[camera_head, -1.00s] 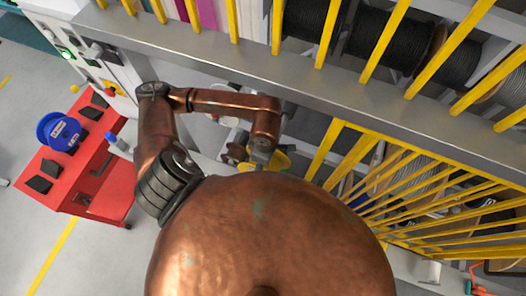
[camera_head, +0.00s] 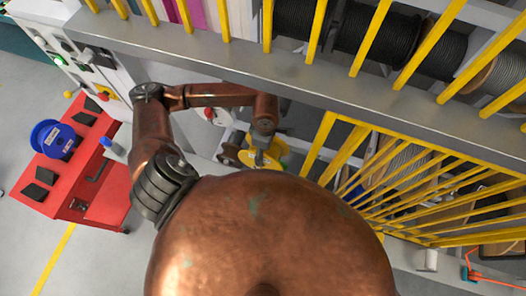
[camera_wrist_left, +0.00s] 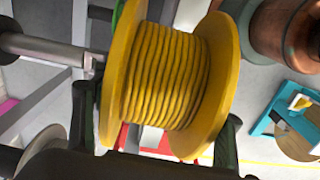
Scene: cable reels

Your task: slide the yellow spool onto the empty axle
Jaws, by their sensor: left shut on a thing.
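The yellow spool (camera_wrist_left: 165,75) fills the middle of the left wrist view, wound with yellow cable between two wide flanges. My left gripper (camera_wrist_left: 157,128) is shut on it, one dark finger at each flange. In the head view the spool (camera_head: 277,150) shows only partly, beside and below my left gripper (camera_head: 262,148). A bare metal axle (camera_wrist_left: 42,48) comes in from the left in the wrist view. Its tip lies close to the spool's left flange; I cannot tell whether it touches or enters the bore. My right gripper is not in view.
Yellow bars (camera_head: 375,45) and a grey beam (camera_head: 300,82) guard racked reels of dark cable (camera_head: 372,35). A red cart (camera_head: 100,185) with a blue reel (camera_head: 55,137) stands at the left. Open floor (camera_head: 95,250) lies in front of it.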

